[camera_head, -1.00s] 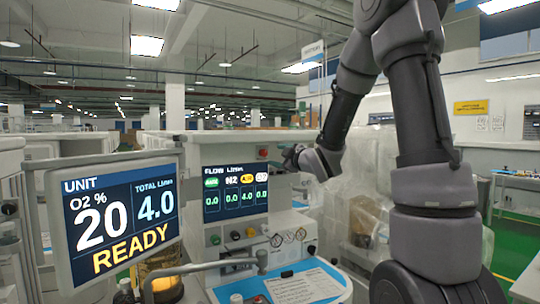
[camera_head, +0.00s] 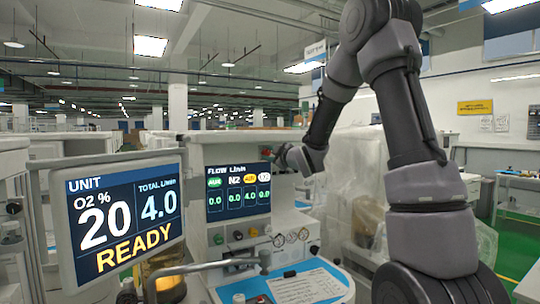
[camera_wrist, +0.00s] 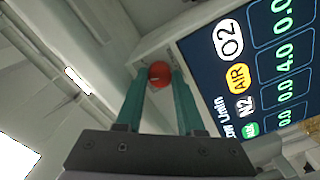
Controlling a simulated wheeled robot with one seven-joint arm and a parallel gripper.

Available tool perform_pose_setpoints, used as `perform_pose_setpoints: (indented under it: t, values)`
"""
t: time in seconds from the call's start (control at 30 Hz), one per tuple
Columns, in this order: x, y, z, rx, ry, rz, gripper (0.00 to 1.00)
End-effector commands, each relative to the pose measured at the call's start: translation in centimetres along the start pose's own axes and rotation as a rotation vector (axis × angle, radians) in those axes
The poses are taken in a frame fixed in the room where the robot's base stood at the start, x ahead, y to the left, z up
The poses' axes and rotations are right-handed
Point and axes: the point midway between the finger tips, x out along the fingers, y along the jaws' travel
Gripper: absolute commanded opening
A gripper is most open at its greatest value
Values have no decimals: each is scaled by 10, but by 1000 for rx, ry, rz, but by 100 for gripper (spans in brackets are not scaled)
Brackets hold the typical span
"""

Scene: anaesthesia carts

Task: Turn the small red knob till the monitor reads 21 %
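The small red knob (camera_wrist: 159,74) shows in the wrist view between and just ahead of the tips of my two green fingers. My gripper (camera_wrist: 160,80) is open, with a finger on either side of the knob in the picture; I cannot tell whether they touch it. In the head view the knob (camera_head: 265,152) sits at the upper right of the flow panel, and my gripper (camera_head: 280,154) is close to its right. The monitor (camera_head: 122,220) at the left reads O2 20 %, total 4.0 and READY.
The flow screen (camera_head: 238,192) lies below and left of the knob, with AIR at 4.0 and the others at 0.0. Gauges and other knobs (camera_head: 238,236) are under it. A plastic-covered cart (camera_head: 355,165) stands behind my arm.

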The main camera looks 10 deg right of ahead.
Motion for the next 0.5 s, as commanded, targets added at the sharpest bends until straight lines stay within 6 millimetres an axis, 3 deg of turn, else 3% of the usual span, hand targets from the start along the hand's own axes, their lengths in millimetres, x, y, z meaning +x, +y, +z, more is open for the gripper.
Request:
perform_pose_setpoints:
  t: [0.5]
  values:
    - [0, 0, 0, 212, 0, -1, 0]
